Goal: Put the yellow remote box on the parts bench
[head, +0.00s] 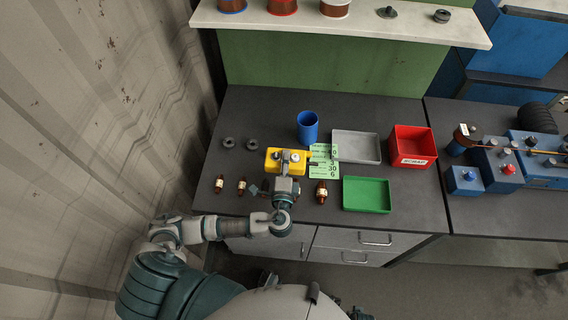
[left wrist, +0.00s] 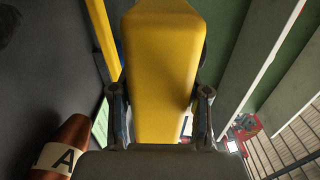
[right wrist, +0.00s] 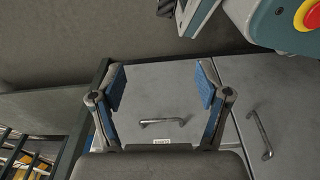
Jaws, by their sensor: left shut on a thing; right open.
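The yellow remote box (head: 272,164) is over the dark parts bench (head: 255,112), left of the green printed card. My left gripper (head: 287,168) is shut on it, reaching in from the near edge. In the left wrist view the yellow box (left wrist: 160,70) stands between the two fingers of the left gripper (left wrist: 160,105) and fills the middle. I cannot tell whether the box touches the bench top. My right gripper (right wrist: 161,88) is open and empty in the right wrist view, in front of the grey drawers. It does not show clearly in the head view.
The green card (head: 322,170), blue cup (head: 308,130), grey tray (head: 350,146), green tray (head: 366,195) and red scrap bin (head: 411,147) stand to the right. Bare bench shows at the back left.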

